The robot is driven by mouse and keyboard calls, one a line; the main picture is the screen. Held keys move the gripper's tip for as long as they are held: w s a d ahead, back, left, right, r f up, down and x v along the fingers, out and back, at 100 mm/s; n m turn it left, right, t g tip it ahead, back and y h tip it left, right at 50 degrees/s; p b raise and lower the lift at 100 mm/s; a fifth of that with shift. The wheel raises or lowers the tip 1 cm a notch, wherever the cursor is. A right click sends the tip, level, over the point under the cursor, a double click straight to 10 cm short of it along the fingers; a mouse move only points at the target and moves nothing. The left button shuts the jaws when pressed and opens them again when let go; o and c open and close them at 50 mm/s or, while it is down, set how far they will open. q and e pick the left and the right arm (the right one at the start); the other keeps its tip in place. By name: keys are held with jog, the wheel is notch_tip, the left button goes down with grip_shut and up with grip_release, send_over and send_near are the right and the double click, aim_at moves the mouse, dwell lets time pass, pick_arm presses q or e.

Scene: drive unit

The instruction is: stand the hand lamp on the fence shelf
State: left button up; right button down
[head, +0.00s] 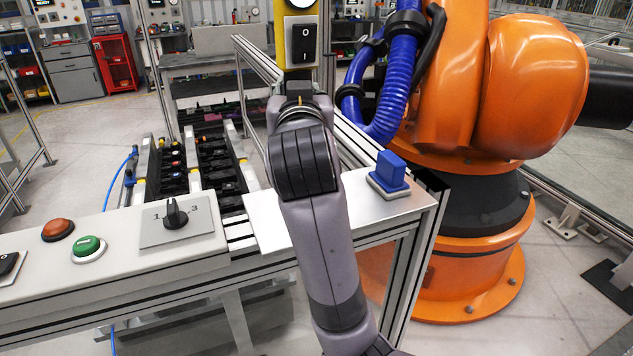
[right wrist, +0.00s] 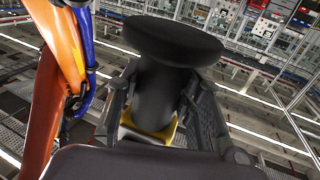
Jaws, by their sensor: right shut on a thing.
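The hand lamp (head: 297,62) is yellow with a black rocker switch, and its top is cut off by the upper edge of the head view. My right gripper (head: 298,100) holds it upright, raised above the bench; the wrist hides most of the fingers. In the right wrist view the lamp's black round part (right wrist: 172,42) and black neck stand between the two fingers of my right gripper (right wrist: 160,100), with some yellow below. The fence shelf seems to be the pale metal plate (head: 362,210) on the aluminium frame, partly hidden behind my right arm. My left gripper is out of view.
A blue block on a grey base (head: 390,172) sits at the plate's right end. A control panel (head: 130,245) with red and green buttons and a rotary switch lies left. An orange robot arm (head: 450,180) with blue hoses stands close on the right. The plate's visible middle is clear.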

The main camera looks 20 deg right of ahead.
jog(key=f, duration=0.8)
jog(key=f+p, duration=0.1)
jog(key=f, duration=0.3)
jog(key=shift+s+f, duration=0.3)
jog(key=shift+f, duration=0.25)
notch_tip(320, 180, down, 3)
jog(key=shift+f+p, duration=0.2)
jog(key=shift+p, duration=0.1)
jog(key=shift+f, duration=0.5)
jog(key=c, duration=1.5)
grip_release()
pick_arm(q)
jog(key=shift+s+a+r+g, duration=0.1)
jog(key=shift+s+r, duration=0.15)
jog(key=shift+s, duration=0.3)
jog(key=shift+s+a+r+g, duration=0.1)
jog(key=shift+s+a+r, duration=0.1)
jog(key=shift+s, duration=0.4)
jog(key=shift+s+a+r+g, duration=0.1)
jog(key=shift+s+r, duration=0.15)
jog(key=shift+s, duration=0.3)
pick_arm(e)
jog(key=o, duration=0.4)
